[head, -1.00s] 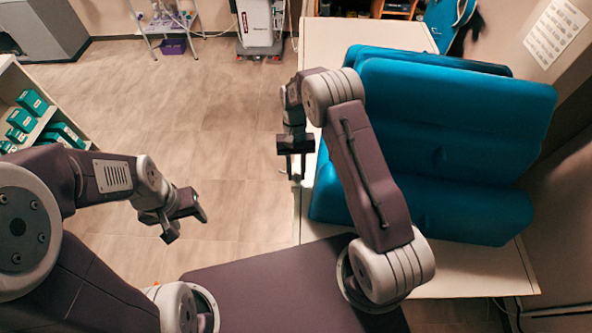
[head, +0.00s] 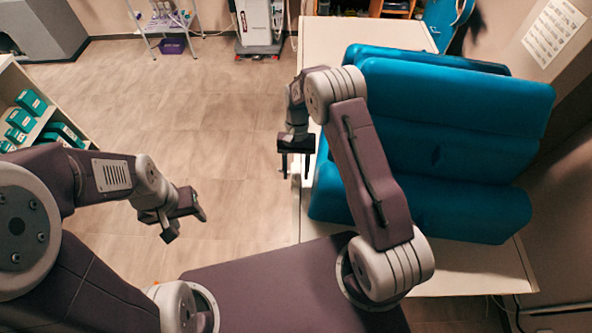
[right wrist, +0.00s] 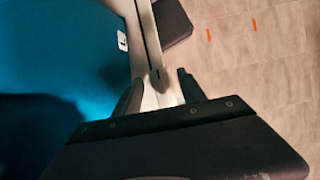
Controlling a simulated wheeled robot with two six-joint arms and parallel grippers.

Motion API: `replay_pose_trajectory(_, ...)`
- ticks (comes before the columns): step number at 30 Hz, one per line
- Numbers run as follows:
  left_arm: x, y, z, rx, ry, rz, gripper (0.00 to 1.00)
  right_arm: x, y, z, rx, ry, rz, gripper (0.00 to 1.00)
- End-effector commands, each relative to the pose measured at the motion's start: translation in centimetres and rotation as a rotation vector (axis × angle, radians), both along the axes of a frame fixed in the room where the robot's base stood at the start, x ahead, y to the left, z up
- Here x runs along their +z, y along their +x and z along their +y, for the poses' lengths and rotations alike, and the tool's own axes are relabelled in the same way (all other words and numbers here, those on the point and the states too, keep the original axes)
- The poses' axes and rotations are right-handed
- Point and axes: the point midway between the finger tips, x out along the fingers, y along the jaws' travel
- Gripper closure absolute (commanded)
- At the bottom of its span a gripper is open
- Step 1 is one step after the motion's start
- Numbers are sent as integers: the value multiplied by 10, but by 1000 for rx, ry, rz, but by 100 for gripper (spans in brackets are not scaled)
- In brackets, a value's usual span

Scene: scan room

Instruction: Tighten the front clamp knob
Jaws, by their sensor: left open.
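My right gripper (head: 296,172) hangs fingers-down at the table's left edge in the head view. It is open, with its two fingers apart; it also shows in the right wrist view (right wrist: 160,80). Whether it touches anything there I cannot tell. My left gripper (head: 188,226) is open and empty above the floor, well left of the table.
Blue cushions (head: 450,100) cover much of the pale table (head: 325,40). A shelf (head: 50,118) with teal boxes stands at the left. A wheeled white machine (head: 258,25) and a small cart (head: 165,25) are at the back. The floor between is clear.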

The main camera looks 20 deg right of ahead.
Motion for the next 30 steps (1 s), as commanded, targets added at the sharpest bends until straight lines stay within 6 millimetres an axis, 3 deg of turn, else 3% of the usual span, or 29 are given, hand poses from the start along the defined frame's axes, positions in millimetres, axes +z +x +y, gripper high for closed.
replay_pose_trajectory(8,-2,0,0,0,0,0,49,4,3,-1,1,1,-2,52)
replay_pose_trajectory(21,-16,0,0,0,0,0,49,78,32,-10,1,0,-3,52)
replay_pose_trajectory(30,-15,0,0,0,0,0,49,84,33,-10,0,0,0,52)
